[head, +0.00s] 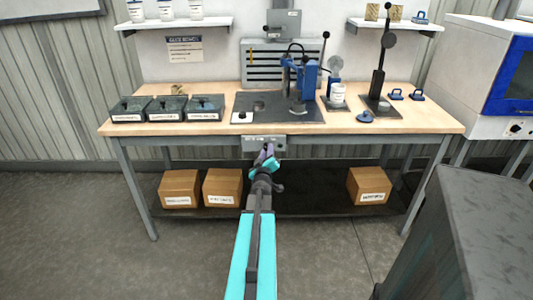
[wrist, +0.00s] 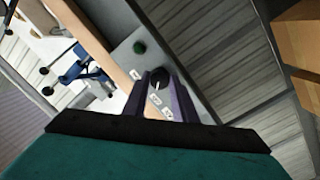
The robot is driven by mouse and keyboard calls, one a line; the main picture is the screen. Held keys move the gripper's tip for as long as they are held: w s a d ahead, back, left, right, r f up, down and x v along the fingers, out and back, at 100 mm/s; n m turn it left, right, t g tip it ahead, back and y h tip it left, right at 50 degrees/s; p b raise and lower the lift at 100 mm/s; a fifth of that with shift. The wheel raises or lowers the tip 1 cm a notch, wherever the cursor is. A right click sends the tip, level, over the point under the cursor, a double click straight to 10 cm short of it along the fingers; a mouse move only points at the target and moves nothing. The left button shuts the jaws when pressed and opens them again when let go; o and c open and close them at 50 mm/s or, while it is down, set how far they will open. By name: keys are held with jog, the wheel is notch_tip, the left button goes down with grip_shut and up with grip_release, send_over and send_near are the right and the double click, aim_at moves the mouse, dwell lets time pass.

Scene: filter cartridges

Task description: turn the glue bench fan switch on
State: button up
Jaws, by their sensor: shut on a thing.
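A grey switch panel (head: 252,141) is fixed to the front edge of the workbench. My gripper (head: 266,151) reaches the panel from the front. In the wrist view, its purple fingers (wrist: 161,85) are shut on the dark knob, one on each side. The label text is too small to read, so I cannot tell which position the knob points to.
Cardboard boxes (head: 180,188) sit on the lower shelf. A grey block (head: 470,210) stands at the front right. Open floor lies at left.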

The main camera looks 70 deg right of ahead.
jog(key=shift+m+b, duration=0.3)
jog(key=shift+m, duration=0.1)
jog(key=m+b, duration=0.6)
jog(key=shift+d+r+m+y, duration=0.1)
jog(key=shift+m+y, duration=0.2)
jog(key=shift+y, duration=0.1)
jog(key=m+b, duration=0.2)
jog(key=b, duration=0.1)
jog(key=m+t+b, duration=0.1)
jog(key=m+b, duration=0.2)
jog(key=shift+s+d+r+y, duration=0.1)
jog(key=shift+r+y, duration=0.1)
jog(key=shift+y, duration=0.1)
jog(key=shift+r+m+b, duration=0.1)
jog(key=shift+m+b, duration=0.4)
jog(key=o, duration=0.9)
jog(key=shift+o, duration=0.8)
